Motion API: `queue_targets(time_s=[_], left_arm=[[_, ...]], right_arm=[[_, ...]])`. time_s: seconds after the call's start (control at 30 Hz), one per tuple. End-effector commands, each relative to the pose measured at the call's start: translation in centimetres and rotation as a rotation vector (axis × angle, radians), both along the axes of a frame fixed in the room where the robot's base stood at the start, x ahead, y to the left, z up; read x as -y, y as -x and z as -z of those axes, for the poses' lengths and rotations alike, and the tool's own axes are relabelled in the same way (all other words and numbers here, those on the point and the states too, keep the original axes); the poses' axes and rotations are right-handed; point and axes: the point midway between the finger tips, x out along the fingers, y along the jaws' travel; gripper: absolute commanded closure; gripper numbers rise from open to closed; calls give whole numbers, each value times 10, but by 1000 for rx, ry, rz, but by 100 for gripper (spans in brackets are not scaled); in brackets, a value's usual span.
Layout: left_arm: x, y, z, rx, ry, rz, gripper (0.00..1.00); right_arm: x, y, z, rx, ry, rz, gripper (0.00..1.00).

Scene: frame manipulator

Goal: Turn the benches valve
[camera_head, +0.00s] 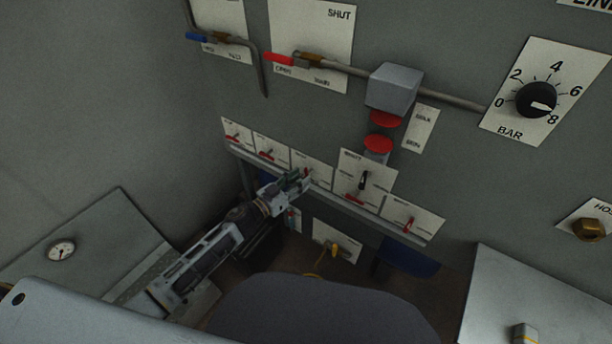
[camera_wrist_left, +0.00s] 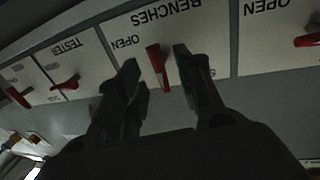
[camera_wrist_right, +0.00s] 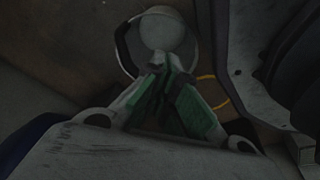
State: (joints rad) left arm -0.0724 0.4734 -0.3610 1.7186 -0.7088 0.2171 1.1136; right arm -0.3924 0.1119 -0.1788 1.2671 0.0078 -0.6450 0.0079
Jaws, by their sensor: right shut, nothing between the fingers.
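The benches valve is a short red lever on a white plate labelled BENCHES. In the left wrist view its lever (camera_wrist_left: 158,66) points down the picture, beside the word OPEN, and the label reads upside down. My left gripper (camera_wrist_left: 157,76) is open, with one dark finger on each side of the lever. I cannot tell whether either finger touches it. In the head view my left gripper (camera_head: 303,181) is at the benches plate (camera_head: 318,171) and partly hides it. My right gripper (camera_wrist_right: 163,82) is shut and empty in the right wrist view; it is not visible in the head view.
Similar plates with red levers sit in the same row, including TESTER (camera_wrist_left: 66,84). Above are red knobs (camera_head: 383,119), a grey block (camera_head: 393,88) and a pipe. A yellow valve (camera_head: 335,249) is below.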

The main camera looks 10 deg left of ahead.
Motion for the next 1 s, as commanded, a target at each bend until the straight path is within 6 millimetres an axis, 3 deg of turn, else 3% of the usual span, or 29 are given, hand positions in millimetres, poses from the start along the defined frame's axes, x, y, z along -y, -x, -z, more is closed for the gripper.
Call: queue_targets(time_s=[0.4,0.9,1.0], left_arm=[[17,-26,0,2,-1,1,64],[21,-30,0,0,0,0,64],[21,-30,0,0,0,0,77]], right_arm=[[-3,-9,-7,2,-1,-1,100],[-3,-7,-9,-3,-1,-2,100],[-2,-6,-8,-4,0,-2,100]])
